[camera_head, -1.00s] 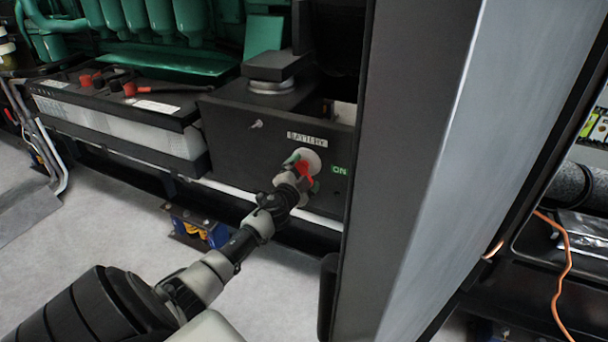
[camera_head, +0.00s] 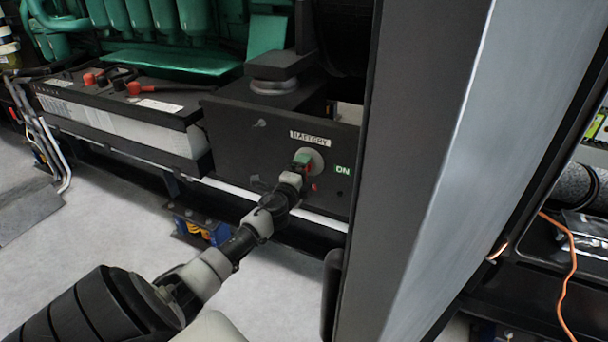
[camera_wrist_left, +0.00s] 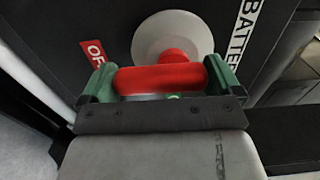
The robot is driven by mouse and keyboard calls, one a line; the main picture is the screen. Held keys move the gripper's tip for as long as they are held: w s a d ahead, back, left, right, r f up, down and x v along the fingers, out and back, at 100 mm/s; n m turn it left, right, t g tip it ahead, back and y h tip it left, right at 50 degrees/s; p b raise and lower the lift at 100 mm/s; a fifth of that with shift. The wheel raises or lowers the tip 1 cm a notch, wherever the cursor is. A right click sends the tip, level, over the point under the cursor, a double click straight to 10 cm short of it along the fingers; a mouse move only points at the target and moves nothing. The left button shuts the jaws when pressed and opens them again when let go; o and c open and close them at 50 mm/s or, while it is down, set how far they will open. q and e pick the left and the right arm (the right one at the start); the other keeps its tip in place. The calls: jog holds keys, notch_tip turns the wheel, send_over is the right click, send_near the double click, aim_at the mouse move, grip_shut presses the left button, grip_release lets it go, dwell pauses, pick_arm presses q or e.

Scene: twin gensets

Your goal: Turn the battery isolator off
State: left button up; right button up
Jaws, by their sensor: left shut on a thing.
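The battery isolator has a round pale base (camera_head: 314,160) on a dark panel under a BATTERY label (camera_head: 310,138). Its red handle (camera_wrist_left: 160,79) shows well in the left wrist view. My left gripper (camera_head: 304,168) is shut on the handle, with a green fingertip at each end of it. In the head view my gripper covers most of the handle. The green ON label (camera_head: 343,169) is right of the isolator. My right gripper is not in view.
A broad grey upright panel (camera_head: 430,170) stands close on the right of the isolator. A battery (camera_head: 120,122) with red and black terminals sits to the left. The pale floor (camera_head: 110,250) is open at lower left.

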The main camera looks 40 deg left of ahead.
pick_arm(q)
jog(key=shift+f, duration=0.1)
dwell(0.3)
jog(key=o, duration=0.6)
jog(key=shift+c, duration=0.2)
jog(key=shift+s, duration=0.1)
jog(key=p+v, duration=0.1)
jog(key=v, duration=0.9)
jog(key=shift+s+p, duration=0.3)
jog(key=shift+s, duration=0.05)
jog(key=shift+d, duration=0.1)
